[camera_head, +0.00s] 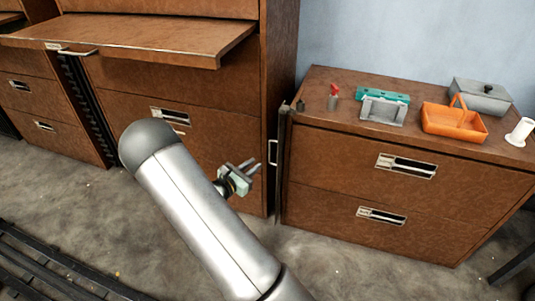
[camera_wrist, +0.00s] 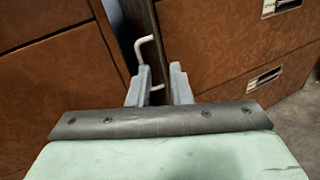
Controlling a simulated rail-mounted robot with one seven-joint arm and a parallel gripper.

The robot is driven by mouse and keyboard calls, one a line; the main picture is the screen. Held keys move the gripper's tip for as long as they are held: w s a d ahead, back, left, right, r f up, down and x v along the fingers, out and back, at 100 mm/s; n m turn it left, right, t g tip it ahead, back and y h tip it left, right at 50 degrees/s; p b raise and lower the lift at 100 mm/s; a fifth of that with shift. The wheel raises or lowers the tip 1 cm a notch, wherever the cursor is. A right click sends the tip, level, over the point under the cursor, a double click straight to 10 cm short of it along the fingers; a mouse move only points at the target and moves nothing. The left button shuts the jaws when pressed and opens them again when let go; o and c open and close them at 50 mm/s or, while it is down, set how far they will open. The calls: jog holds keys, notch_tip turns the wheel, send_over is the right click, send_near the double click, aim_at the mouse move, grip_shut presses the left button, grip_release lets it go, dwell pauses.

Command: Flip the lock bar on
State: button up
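The lock bar (camera_head: 282,170) is a dark upright strip at the left front edge of the right-hand brown cabinet. It also shows in the wrist view (camera_wrist: 149,20), running down behind my fingers. Its pale bent handle (camera_head: 272,152) sticks out to the left. In the wrist view the handle (camera_wrist: 144,50) lies just ahead of my fingertips, with its lower end showing in the gap between them. My gripper (camera_head: 256,166) is just left of the handle. Its two grey fingers (camera_wrist: 160,78) are apart, and I see no grip on the handle. Contact cannot be told.
A left brown cabinet (camera_head: 220,100) stands close beside, with an upper panel (camera_head: 140,35) jutting out. On the right cabinet's top are an orange basket (camera_head: 455,122), a grey lidded box (camera_head: 482,97), a grey tray (camera_head: 384,110) and small items.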

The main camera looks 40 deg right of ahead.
notch_tip(320, 180, down, 4)
jog(key=w+n+t, duration=0.3)
jog(key=b+x, duration=0.3)
jog(key=x, duration=1.3)
jog(key=shift+d, duration=0.5)
jog(key=shift+s, duration=0.1)
